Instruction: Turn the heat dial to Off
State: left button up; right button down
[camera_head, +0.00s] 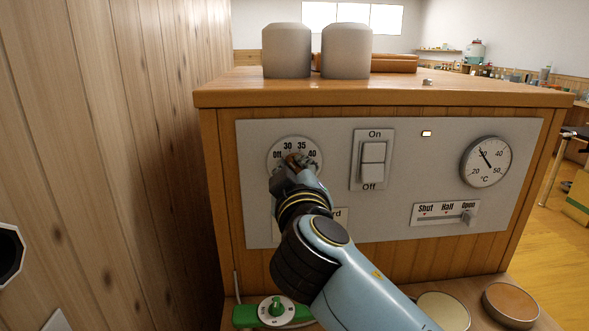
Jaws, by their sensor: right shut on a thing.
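The heat dial (314,148) is on the left of the grey front panel. Its round plate reads Off, 30, 35 and 40 from left to right. My right gripper (293,161) is at the dial, shut on its knob, with the arm coming up from the bottom right. The gripper hides most of the knob and its pointer, so I cannot tell which mark it points at. My left gripper is not in view.
The panel (400,218) also has an On/Off switch (373,160), a temperature gauge (487,161) and a Shut/Half/Open slider (470,216). Two pale jars (346,52) stand on the wooden cabinet top (450,90). A wooden wall (120,150) closes the left side.

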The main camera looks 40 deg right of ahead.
jog(key=shift+n+p, duration=0.3)
jog(key=shift+n, duration=1.7)
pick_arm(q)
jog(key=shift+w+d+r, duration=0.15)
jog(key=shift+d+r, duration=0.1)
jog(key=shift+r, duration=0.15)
pick_arm(e)
jog(key=shift+f, duration=0.1)
